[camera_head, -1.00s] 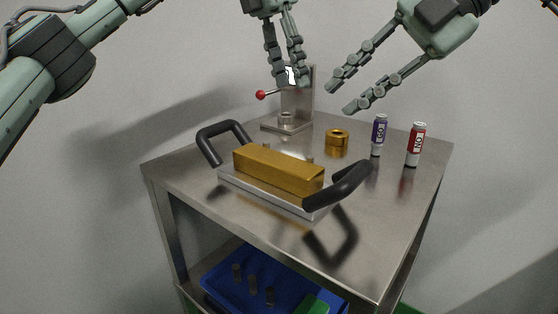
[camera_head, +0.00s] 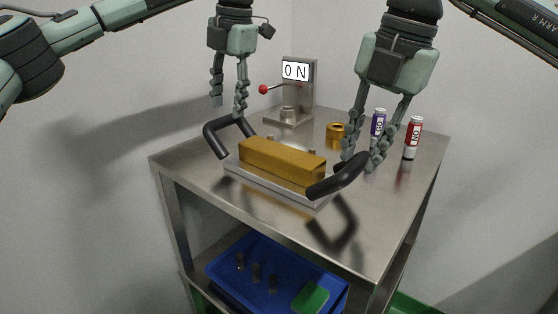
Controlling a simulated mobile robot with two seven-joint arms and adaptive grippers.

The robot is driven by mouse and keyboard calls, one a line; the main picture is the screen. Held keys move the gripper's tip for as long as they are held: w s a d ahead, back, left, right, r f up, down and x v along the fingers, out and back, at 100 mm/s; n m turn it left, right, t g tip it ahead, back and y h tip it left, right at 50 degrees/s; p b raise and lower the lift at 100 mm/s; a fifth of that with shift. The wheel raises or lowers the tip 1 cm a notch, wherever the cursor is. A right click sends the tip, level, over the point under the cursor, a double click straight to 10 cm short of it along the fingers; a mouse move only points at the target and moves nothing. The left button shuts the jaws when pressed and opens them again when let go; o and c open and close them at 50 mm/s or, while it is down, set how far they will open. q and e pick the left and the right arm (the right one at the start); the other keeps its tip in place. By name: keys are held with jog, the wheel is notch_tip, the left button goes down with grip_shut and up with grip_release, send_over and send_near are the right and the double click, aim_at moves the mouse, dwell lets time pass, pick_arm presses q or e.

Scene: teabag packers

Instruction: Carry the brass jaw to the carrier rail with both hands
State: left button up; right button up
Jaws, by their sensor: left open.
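The brass jaw (camera_head: 280,163) is a long golden block on a grey plate (camera_head: 262,182), lying on the metal table top. A black bar handle (camera_head: 216,143) rises at its left end and another black handle (camera_head: 340,177) at its right end. My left gripper (camera_head: 229,107) is open and empty, pointing down just above the left handle. My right gripper (camera_head: 361,163) has its fingers apart at the far upper part of the right handle; I cannot tell whether they touch it. I cannot make out a carrier rail for certain.
A metal stand (camera_head: 302,97) with an "ON" sign and red-knobbed lever (camera_head: 264,89) stands at the back. A brass ring (camera_head: 335,136), a blue-purple bottle (camera_head: 378,124) and a red bottle (camera_head: 413,138) stand behind my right gripper. A blue tray (camera_head: 225,262) is on the shelf below.

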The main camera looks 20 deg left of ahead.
aim_at(227, 116)
pick_arm(q)
jog(key=f, duration=0.3)
jog(key=a+f, duration=0.1)
jog(key=f, duration=0.1)
jog(key=shift+w, duration=0.15)
pick_arm(e)
jog(key=f, duration=0.2)
jog(key=a+f, duration=0.1)
jog(key=f, duration=0.4)
jog(key=shift+w+a+f, duration=0.2)
jog(key=shift+w+f, duration=0.05)
pick_arm(q)
jog(key=shift+r, duration=0.1)
jog(key=c, duration=0.7)
pick_arm(e)
grip_shut()
pick_arm(q)
grip_shut()
jog(key=shift+r, duration=0.1)
pick_arm(e)
jog(key=shift+r, duration=0.15)
